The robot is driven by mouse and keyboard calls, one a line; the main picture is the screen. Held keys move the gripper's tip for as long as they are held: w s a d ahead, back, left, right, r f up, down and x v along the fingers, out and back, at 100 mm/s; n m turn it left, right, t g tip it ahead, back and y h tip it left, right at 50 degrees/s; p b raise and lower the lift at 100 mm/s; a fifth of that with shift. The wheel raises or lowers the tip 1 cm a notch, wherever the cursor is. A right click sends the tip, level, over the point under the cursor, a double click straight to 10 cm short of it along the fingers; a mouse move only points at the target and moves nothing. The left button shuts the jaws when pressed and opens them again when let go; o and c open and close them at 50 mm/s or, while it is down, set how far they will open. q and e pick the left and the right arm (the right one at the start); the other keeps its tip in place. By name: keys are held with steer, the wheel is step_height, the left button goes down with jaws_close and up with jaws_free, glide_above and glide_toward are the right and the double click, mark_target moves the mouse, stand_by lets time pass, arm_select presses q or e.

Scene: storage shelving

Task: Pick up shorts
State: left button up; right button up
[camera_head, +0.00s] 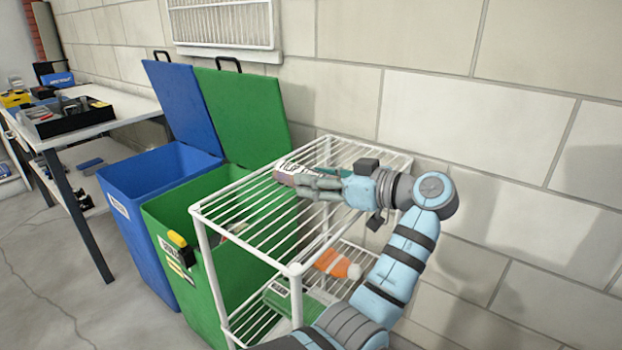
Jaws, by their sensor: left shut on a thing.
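My left gripper (298,184) is over the top of the white wire shelf (250,208), with its fingers pointing left. It is shut on a small pinkish-grey item (284,176), mostly hidden by the fingers. I cannot tell for sure whether this item is the shorts. A pale item with dark markings (295,163) lies just behind the fingertips, partly covered. A dark green item (331,171) shows behind the gripper on the same top shelf. My right gripper is out of view.
A lower shelf holds an orange and white item (338,264) and a green item (290,302). An open green bin (172,215) and an open blue bin (135,225) stand left of the rack. A workbench (95,130) is farther left. A block wall closes the back.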

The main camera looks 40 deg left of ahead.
arm_select(q)
steer(key=shift+r, duration=0.1)
steer(key=shift+r, duration=0.25)
step_height(320, 180, up, 9)
steer(key=p, duration=0.4)
step_height(320, 180, up, 5)
steer(key=p, duration=0.3)
step_height(320, 180, up, 5)
steer(key=p, duration=0.1)
glide_above(318, 173)
steer(key=shift+r, duration=0.15)
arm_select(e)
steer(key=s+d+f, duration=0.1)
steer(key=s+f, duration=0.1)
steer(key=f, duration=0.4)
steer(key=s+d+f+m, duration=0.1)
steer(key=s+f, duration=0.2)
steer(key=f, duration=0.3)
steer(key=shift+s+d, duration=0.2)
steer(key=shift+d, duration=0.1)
arm_select(q)
steer(key=shift+c, duration=0.2)
